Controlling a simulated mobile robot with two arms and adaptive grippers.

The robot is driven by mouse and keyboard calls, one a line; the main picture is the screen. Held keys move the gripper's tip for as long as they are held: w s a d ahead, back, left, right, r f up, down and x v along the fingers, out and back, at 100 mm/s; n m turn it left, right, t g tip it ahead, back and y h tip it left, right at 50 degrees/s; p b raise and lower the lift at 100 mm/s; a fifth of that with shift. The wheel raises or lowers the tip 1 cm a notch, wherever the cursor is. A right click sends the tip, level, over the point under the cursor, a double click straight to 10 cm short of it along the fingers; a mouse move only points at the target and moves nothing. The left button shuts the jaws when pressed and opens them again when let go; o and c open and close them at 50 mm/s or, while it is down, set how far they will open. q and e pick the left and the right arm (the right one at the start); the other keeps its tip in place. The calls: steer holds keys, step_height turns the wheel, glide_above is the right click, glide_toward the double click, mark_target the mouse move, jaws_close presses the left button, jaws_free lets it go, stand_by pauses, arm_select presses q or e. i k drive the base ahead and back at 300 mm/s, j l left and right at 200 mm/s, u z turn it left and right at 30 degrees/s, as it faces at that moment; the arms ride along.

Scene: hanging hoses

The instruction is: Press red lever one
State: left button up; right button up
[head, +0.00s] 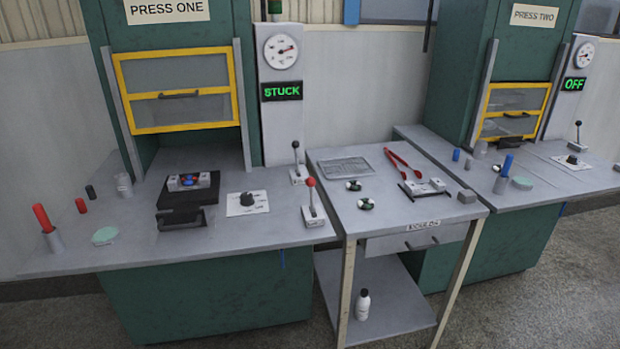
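A lever with a red knob (310,182) stands upright on a small grey base at the right front corner of the bench under the sign PRESS ONE (167,10). A second lever with a black knob (295,145) stands behind it. The display (282,91) beside this press reads STUCK. The yellow-framed guard (181,90) of the press looks lowered partway, with an open space under it. Neither of my grippers is in view.
A black block with a small fixture (188,189) and a dial (246,201) sit left of the red lever. A side table (386,235) with red tongs (402,163) stands close on the right. Press two's display (574,84) reads OFF. Floor in front is partly visible.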

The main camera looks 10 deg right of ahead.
mark_target(310, 181)
steer(key=i+l, duration=0.15)
steer(key=l, duration=0.3)
steer(key=i+l, duration=0.1)
steer(key=l, duration=0.3)
steer(key=i+l, duration=0.15)
steer(key=l, duration=0.3)
steer(key=i+l, duration=0.15)
steer(key=l, duration=0.25)
